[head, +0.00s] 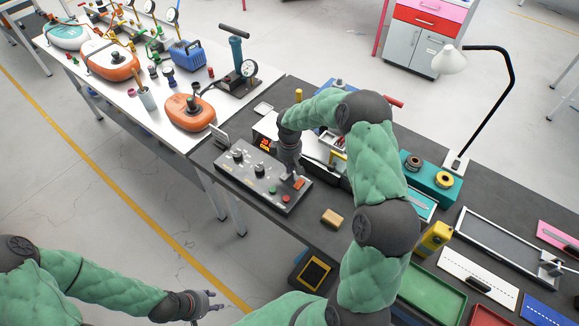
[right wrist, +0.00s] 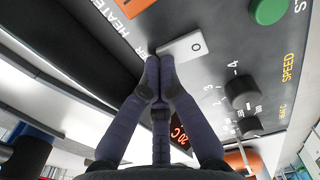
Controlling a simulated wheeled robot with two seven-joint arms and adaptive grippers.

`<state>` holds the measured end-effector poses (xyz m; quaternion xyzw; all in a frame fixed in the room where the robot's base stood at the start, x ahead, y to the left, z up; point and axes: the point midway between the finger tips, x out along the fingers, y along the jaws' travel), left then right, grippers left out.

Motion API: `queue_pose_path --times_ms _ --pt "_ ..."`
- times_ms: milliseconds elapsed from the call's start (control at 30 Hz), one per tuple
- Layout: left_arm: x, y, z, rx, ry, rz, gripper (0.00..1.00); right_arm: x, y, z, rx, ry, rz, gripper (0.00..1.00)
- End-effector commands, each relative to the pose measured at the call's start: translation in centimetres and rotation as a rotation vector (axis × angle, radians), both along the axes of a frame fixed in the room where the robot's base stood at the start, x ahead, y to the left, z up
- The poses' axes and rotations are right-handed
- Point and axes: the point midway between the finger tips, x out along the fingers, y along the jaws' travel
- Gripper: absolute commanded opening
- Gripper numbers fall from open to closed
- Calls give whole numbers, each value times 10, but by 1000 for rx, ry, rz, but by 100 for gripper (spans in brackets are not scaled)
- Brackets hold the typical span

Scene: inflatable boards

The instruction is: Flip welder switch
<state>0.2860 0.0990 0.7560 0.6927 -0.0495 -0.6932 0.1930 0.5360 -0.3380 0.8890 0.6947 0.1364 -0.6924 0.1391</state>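The welder (head: 258,172) is a grey control box on the dark bench, with black knobs, a green button, a red button and an orange part on its top. In the right wrist view its panel (right wrist: 215,75) shows the words HEATER and SPEED, and a pale switch plate (right wrist: 187,46) marked 0. My right gripper (head: 295,181) is over the panel's right end. In the right wrist view its fingertips (right wrist: 158,68) are together beside the pale plate, with nothing between them; contact is unclear. My left gripper (head: 211,302) is open and empty, low over the floor.
Behind the welder are a red digital display (head: 265,144) and white equipment. A tan block (head: 332,217) lies in front on the bench. A teal box (head: 432,181), yellow device (head: 433,238), lamp (head: 450,60) and green tray (head: 432,292) stand right.

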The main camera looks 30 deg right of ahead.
Motion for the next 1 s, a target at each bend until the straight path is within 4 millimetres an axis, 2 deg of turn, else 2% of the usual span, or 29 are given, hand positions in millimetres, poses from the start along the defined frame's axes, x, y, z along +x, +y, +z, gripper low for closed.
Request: queue_pose_path --times_ms 367,767,867,1000 --pt "0 0 9 0 0 0 40 -1 1 14 1 5 1 0" --pt "0 0 10 0 0 0 40 -1 1 16 1 3 1 0" --pt "0 0 16 0 0 0 40 0 2 24 1 3 1 0" --pt "0 0 30 0 0 0 40 1 5 46 1 2 1 0"
